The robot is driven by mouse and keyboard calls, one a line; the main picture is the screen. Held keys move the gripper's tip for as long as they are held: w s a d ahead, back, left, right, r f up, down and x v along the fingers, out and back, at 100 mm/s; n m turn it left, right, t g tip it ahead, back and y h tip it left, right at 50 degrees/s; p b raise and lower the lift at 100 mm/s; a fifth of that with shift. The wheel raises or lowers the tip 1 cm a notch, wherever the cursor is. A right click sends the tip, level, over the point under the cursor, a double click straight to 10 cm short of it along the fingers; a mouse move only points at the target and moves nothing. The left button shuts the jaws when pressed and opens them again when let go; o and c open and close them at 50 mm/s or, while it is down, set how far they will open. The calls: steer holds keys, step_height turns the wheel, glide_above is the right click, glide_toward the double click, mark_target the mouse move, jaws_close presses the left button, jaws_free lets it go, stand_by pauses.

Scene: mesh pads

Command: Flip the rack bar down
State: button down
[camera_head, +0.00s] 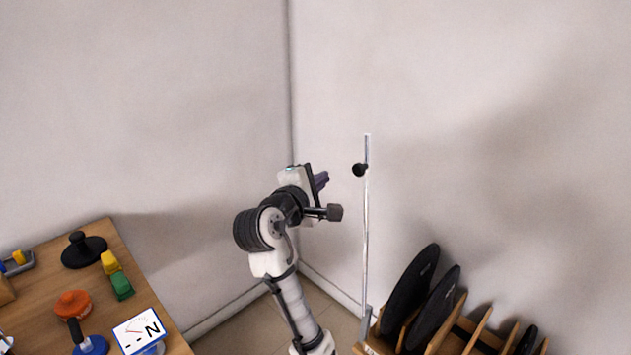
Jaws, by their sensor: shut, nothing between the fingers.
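The rack bar (366,235) is a thin silver rod standing upright at the rack's left end, in front of the right wall. A black round knob (360,170) sits near its top.
The wooden rack (441,325) at the lower right holds black discs (410,290) on edge. A wooden table (45,290) at the lower left carries a black knobbed disc (84,250), coloured blocks and a meter (139,331). Walls meet in a corner behind my arm.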

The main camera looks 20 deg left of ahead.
steer(key=w+d, duration=0.1)
steer(key=w+d+p, duration=0.2)
steer(key=shift+w+d+r, duration=0.3)
steer(key=shift+d+r, duration=0.05)
stand_by(0.4)
